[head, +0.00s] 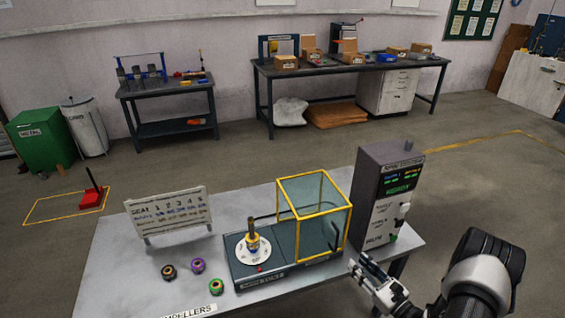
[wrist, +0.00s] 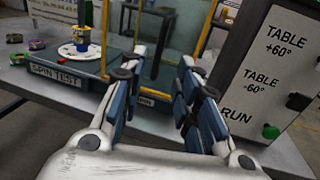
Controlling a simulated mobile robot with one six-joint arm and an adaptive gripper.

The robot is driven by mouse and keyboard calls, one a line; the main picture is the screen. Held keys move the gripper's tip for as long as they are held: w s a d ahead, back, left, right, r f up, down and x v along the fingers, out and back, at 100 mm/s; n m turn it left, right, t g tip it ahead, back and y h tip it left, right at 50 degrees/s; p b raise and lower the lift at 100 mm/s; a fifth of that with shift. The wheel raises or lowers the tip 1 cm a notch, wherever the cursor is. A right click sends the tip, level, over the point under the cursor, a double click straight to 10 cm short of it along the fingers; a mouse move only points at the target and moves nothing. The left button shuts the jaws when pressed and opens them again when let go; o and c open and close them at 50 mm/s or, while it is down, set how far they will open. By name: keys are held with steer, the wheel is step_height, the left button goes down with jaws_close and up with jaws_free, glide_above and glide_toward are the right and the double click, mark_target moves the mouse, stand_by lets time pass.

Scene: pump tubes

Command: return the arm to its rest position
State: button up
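My gripper (head: 367,268) is at the right front edge of the grey work table (head: 130,255), in front of the tall control cabinet. In the wrist view its two blue-padded fingers (wrist: 160,90) stand apart with nothing between them. My white and black arm comes in from the lower right in the head view. The fingers point toward the spin test rig (head: 275,275), and I cannot tell any contact with the table or the cabinet.
The control cabinet (head: 382,195) stands close beyond my gripper. A yellow-framed clear guard (head: 315,205) stands on the rig, beside a white disc (head: 254,250) with a brass post. Several small impellers (head: 197,265) and a seat sign (head: 168,212) are at left. Open floor lies right.

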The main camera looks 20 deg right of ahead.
steer(key=w+a+r+n+g+y, duration=0.3)
steer(key=a+r+n+g+y, duration=0.35)
steer(key=a+r, duration=0.55)
steer(key=s+a+r+n+g+y, duration=0.1)
steer(key=s+a+r+n+g, duration=0.2)
steer(key=a+r+n+g, duration=0.25)
steer(key=s+a+r+n+g+y, duration=0.1)
steer(key=s+a+r+n+g, duration=0.1)
steer(key=s+a+r+n, duration=0.45)
steer(key=s+a+r+n+g+h, duration=0.3)
steer(key=s+a+n+h, duration=0.25)
steer(key=s+n, duration=0.2)
steer(key=s+d+r+n+t+h, duration=0.3)
steer(key=s+r+n+t+h, duration=0.1)
steer(key=s+n+h, duration=0.3)
steer(key=shift+s+d+r, duration=0.2)
steer(key=shift+s+r, duration=0.05)
steer(key=shift+s, duration=0.5)
